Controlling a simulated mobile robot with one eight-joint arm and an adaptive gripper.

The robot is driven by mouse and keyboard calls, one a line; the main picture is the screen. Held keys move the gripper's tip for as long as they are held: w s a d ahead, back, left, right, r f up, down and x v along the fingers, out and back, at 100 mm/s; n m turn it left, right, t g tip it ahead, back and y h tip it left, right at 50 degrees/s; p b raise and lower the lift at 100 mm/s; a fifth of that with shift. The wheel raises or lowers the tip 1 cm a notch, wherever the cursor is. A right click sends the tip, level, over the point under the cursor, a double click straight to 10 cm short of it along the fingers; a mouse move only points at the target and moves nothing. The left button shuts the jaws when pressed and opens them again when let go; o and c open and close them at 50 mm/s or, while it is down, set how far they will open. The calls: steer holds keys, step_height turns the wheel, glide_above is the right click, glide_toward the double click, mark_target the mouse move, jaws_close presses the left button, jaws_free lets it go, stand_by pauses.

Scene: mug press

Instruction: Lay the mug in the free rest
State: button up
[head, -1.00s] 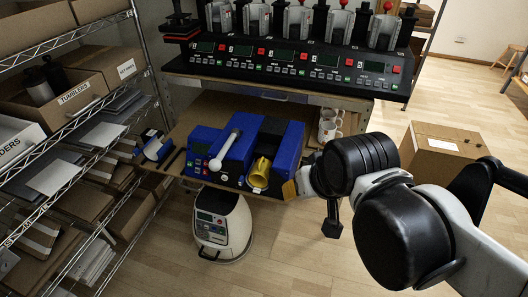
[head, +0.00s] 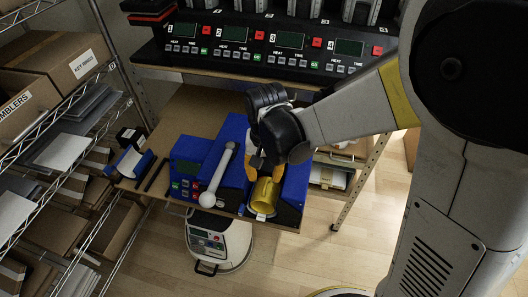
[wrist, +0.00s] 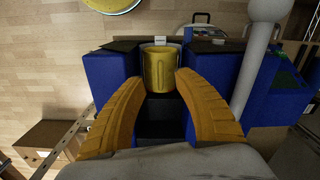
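The yellow mug (head: 264,196) lies in a dark channel at the front of the blue press (head: 232,147). In the wrist view the mug (wrist: 160,68) sits between two blue blocks, just beyond my fingertips. My gripper (head: 264,176) is above the channel, pointing down at the mug. Its orange fingers (wrist: 160,80) are spread, with nothing held between them; I cannot tell whether they touch the mug. A small blue cradle (head: 141,166) stands on the table left of the press, and I cannot tell clearly what is in it.
The press has a white lever (head: 216,176) left of the channel. A row of numbered presses (head: 265,45) stands on the shelf behind. A wire rack with boxes (head: 60,60) is at left. Bare table (head: 185,110) shows behind the press. A white round machine (head: 220,240) stands below.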

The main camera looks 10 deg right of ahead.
mark_target(264, 190)
step_height(264, 190, down, 9)
steer(key=b, duration=0.3)
jaws_close()
steer(key=shift+r, duration=0.25)
steer(key=s+a+b, duration=0.1)
steer(key=s+a, duration=0.3)
steer(key=s, duration=0.8)
steer(key=shift+s+a, duration=0.3)
steer(key=shift+a, duration=0.05)
stand_by(1.5)
steer(key=shift+r, duration=0.15)
